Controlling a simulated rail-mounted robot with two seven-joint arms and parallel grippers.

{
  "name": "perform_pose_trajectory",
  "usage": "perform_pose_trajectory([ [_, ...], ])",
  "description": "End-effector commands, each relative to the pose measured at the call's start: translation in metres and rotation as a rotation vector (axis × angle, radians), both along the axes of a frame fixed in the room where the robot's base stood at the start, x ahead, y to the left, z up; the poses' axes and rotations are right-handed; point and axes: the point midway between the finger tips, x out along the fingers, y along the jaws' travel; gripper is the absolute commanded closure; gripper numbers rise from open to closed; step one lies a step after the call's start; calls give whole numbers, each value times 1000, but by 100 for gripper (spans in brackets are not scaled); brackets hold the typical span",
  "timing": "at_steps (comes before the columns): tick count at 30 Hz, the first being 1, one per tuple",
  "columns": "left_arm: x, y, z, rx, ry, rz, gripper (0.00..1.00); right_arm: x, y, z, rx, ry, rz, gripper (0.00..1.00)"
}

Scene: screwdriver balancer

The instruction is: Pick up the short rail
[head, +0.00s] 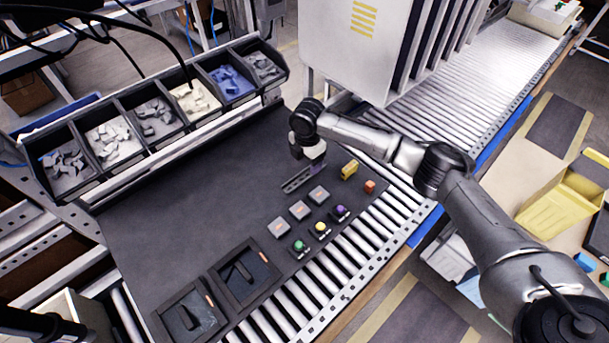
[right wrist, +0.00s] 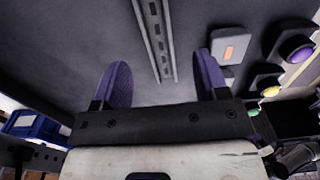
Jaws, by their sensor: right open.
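The short rail (head: 297,182) is a narrow grey slotted strip lying on the dark work mat, near the middle of the head view. In the right wrist view the rail (right wrist: 156,35) runs up from between the fingers to the top edge. My right gripper (head: 318,166) is above the rail's right end, with its purple pads apart. In the right wrist view the gripper (right wrist: 162,75) is open, with one finger on each side of the rail and gaps on both sides. My left gripper does not show.
Grey blocks with orange labels (head: 300,210) and green, yellow and purple buttons (head: 320,228) stand near the rail. A yellow piece (head: 349,170) and an orange piece (head: 370,186) lie to its right. Parts bins (head: 153,118) line the back. The mat (head: 190,215) left of the rail is clear.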

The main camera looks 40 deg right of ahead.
Motion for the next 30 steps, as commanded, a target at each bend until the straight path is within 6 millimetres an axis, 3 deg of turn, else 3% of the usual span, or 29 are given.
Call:
perform_pose_trajectory([
  [7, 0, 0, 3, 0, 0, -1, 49, 1, 1, -12, 0, 0, 0, 33],
  [18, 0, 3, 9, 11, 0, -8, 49, 2, 2, -54, -1, 0, 0, 33],
  [27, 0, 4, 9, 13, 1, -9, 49, 2, 2, -57, -1, -1, 0, 33],
  [30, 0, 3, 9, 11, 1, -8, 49, 2, 2, -57, -1, -1, 0, 42],
])
